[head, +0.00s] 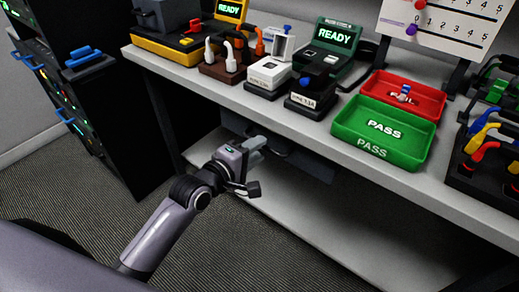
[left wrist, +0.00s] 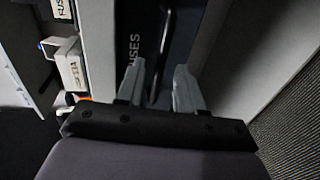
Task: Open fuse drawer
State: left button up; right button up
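The fuse drawer (head: 308,163) is a dark grey unit hung under the front of the white table, partly hidden by my left gripper. In the left wrist view its dark front (left wrist: 144,38) carries the lettering "FUSES", seen sideways. A thin metal bar handle (left wrist: 165,38) runs along that front. My left gripper (head: 262,143) is at the drawer under the table edge. In the left wrist view its two grey fingers (left wrist: 158,88) are apart, with the lower end of the handle appearing between them. Contact with the handle cannot be told. My right gripper is not in view.
The white table (head: 225,93) overhangs the drawer, with a lower shelf (head: 290,205) beneath. On top stand a green PASS tray (head: 362,145), a red tray (head: 425,98) and several testers. A black rack (head: 95,130) stands at left. The carpet in front is clear.

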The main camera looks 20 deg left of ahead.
pick_arm(q)
jog(key=shift+x, duration=0.9)
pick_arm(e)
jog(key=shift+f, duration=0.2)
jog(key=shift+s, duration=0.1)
pick_arm(q)
grip_shut()
jog(key=shift+s, duration=0.1)
